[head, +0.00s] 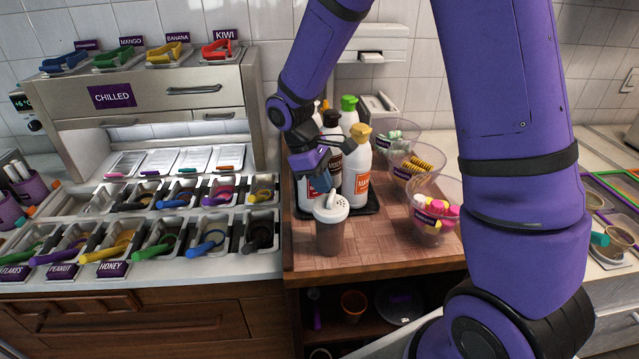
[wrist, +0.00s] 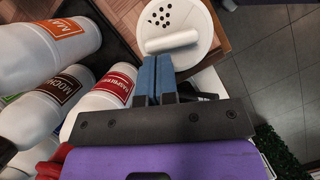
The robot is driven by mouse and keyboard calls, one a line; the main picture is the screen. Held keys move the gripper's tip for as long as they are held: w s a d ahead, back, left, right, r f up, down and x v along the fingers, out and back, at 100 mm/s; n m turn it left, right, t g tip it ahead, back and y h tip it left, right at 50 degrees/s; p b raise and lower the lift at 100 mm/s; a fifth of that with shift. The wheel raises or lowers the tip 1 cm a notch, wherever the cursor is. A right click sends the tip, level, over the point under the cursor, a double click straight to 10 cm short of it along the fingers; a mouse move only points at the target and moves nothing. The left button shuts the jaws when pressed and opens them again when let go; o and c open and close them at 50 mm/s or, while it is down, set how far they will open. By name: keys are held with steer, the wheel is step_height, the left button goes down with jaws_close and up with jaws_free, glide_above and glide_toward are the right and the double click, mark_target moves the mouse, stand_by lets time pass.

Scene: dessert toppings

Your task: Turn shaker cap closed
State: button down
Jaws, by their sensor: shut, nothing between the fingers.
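The shaker (head: 329,238) has a see-through body with brown contents and stands upright near the front left of the wooden board. Its white cap (head: 331,207) shows round holes in the wrist view (wrist: 165,16), uncovered. A white raised bar (wrist: 172,42) lies across the cap, on the side nearest my fingers. My gripper (head: 320,184) is just above and behind the cap. Its blue fingers (wrist: 152,62) are shut together, empty, with their tips at the bar's left part. I cannot tell whether they touch it.
Sauce bottles (head: 357,170) stand on a black tray (head: 368,205) close behind the shaker. Clear bowls of toppings (head: 434,212) line the board's right side. Topping bins with coloured-handled spoons (head: 160,238) are on the left. The wooden board (head: 385,248) is clear right of the shaker.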

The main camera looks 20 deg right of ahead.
steer(key=m, duration=0.2)
steer(key=d+m+y, duration=0.1)
steer(key=m+g, duration=0.1)
steer(key=m, duration=0.1)
steer(key=shift+d+m+y, duration=0.3)
steer(key=shift+d+y, duration=0.05)
steer(key=shift+y, duration=0.05)
steer(key=m, duration=0.1)
steer(key=m+y, duration=0.1)
steer(key=m, duration=0.1)
steer(key=d+m+y, duration=0.1)
steer(key=m, duration=0.1)
steer(key=shift+s+d, duration=0.1)
steer(key=shift+s, duration=0.25)
steer(key=shift+s+d+m+y, duration=0.2)
steer(key=shift+m+y, duration=0.2)
steer(key=shift+m, duration=0.7)
steer(key=shift+s, duration=0.1)
